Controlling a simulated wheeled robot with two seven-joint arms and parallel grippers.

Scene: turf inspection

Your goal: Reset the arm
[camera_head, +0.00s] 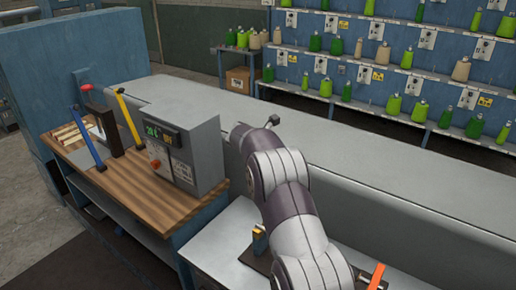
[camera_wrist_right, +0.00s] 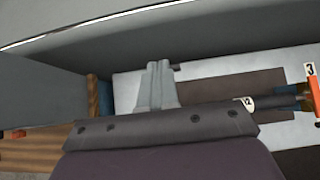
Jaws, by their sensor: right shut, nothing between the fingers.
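My right arm reaches up from the bottom of the head view, bent over the grey bench. Its hand is mostly hidden behind the arm links. In the right wrist view, my right gripper (camera_wrist_right: 157,66) has its grey fingers together, with nothing between them. A grey surface passes close beyond the fingertips. My left gripper is not in view.
A grey control box (camera_head: 184,152) with a green display stands on a wooden-topped table (camera_head: 150,200), close left of my arm. Blue and yellow levers stand beside it. The long grey bench (camera_head: 380,160) is largely clear. Shelves of green and beige spools (camera_head: 393,108) line the back.

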